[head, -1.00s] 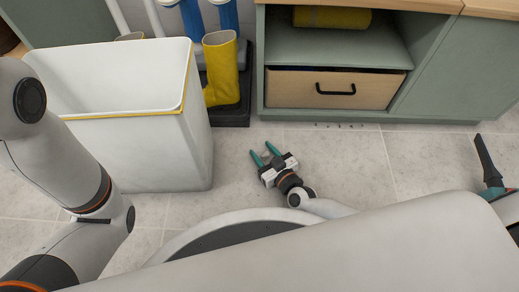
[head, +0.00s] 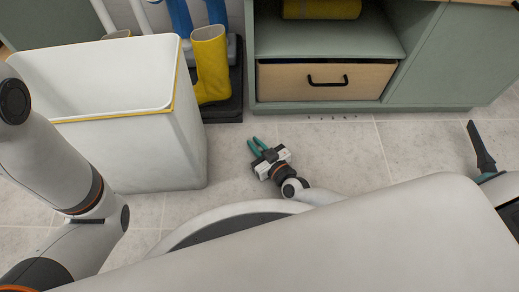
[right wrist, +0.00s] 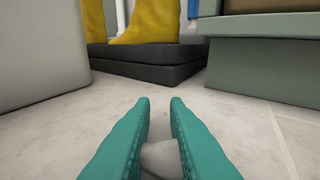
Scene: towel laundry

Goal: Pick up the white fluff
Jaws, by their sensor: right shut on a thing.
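My right gripper (head: 257,147) is low over the tiled floor, to the right of the white bin, with its teal fingers drawn close together. In the right wrist view, the two fingers (right wrist: 160,105) are shut on a small rounded white-grey thing, the white fluff (right wrist: 161,158), deep between them near the bottom edge. The fluff cannot be made out in the head view. My left arm shows at the left of the head view, but its gripper is out of view.
A tall white bin (head: 170,140) stands to the left. Yellow boots (head: 211,65) stand on a dark platform (head: 225,108) behind the gripper. A green cabinet with a wooden drawer (head: 325,82) is at the back. A black-bladed tool (head: 481,150) is at right. Floor between is clear.

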